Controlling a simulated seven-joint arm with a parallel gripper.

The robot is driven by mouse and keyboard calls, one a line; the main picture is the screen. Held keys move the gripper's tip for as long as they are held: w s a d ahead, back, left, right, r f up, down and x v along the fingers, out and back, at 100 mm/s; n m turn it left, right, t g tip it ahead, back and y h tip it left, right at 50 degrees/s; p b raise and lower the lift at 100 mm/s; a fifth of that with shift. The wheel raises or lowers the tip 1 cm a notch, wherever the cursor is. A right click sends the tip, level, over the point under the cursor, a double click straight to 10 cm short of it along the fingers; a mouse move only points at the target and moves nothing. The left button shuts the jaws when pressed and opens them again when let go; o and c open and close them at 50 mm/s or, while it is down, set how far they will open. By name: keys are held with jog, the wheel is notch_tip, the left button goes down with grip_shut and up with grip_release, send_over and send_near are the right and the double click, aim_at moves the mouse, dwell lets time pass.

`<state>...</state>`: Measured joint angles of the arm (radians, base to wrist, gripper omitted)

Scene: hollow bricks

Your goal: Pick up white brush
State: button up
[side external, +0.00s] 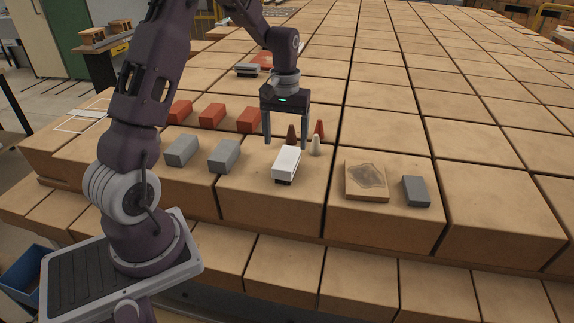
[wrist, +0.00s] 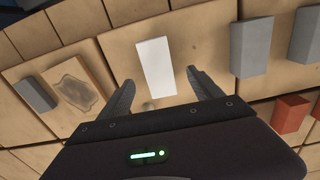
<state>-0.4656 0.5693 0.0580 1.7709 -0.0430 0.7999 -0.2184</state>
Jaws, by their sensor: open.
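The white brush (side external: 287,162) is a white block with a dark underside, lying on the tan block surface in the side view. In the wrist view the white brush (wrist: 156,68) lies ahead of and between the fingers, its length running away from them. My gripper (side external: 286,146) is open and empty, above and just behind the brush in the side view. In the wrist view my gripper (wrist: 159,88) has its two dark fingers spread wider than the brush. I see no contact between fingers and brush.
Grey bricks (side external: 224,156) and red bricks (side external: 212,115) stand to the left. Small cones (side external: 315,145) stand close behind the brush. A board with a dark patch (side external: 366,181) and a dark grey brick (side external: 416,191) lie to the right. The far right surface is clear.

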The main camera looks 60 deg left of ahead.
aim_at(287, 157)
jog(key=f, duration=0.7)
jog(key=shift+w, duration=0.2)
jog(key=c, duration=1.6)
jog(key=shift+o, duration=0.2)
notch_tip(287, 157, up, 10)
jog(key=shift+r, duration=0.1)
